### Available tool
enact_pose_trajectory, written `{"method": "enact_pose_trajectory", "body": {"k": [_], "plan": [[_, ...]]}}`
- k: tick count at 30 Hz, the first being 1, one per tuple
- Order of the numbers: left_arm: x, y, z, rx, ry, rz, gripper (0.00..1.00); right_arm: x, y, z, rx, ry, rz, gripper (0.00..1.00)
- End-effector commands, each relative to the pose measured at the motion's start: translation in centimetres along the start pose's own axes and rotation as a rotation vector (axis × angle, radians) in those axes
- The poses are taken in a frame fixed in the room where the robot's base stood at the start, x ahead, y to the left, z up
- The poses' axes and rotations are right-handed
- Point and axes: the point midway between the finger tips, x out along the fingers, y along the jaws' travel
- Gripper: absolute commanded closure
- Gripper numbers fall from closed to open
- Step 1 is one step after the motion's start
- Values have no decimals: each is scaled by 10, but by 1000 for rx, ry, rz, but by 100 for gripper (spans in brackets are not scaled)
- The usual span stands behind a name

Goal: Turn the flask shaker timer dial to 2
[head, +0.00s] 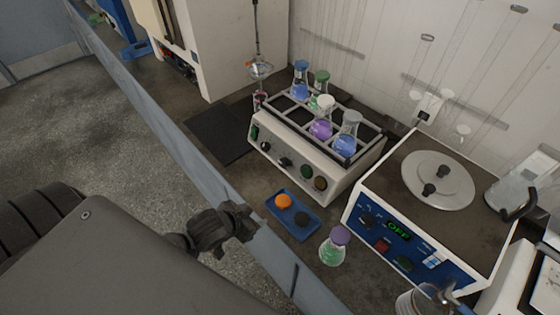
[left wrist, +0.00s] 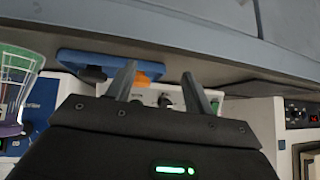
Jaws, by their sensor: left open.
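The flask shaker (head: 338,188) is a white box on the bench with a rack of stoppered flasks on top. Its sloped front carries a row of dark dials (head: 285,162); their markings are too small to read, and I cannot tell which is the timer. In the left wrist view, which looks upside down, a dial (left wrist: 165,101) on a white front shows between my fingers. My left gripper (head: 246,220) is open and empty by the bench's front edge, apart from the shaker; its two fingers also show in the left wrist view (left wrist: 157,82). My right gripper is not in view.
A blue tray (head: 305,232) with an orange and a dark round item lies before the shaker. A purple-stoppered flask (head: 333,248) stands beside it. A blue-fronted device (head: 440,268) reading OFF stands right.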

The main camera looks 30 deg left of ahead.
Motion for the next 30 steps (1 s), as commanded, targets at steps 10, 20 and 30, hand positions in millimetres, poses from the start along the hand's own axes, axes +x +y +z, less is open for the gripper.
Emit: {"method": "enact_pose_trajectory", "body": {"k": [10,20,30], "plan": [[16,-50,-76,107,350,79,48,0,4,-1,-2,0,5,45],[10,-75,-98,143,460,143,48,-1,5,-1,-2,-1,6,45],[32,-71,-112,141,464,143,48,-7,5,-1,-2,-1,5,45]]}}
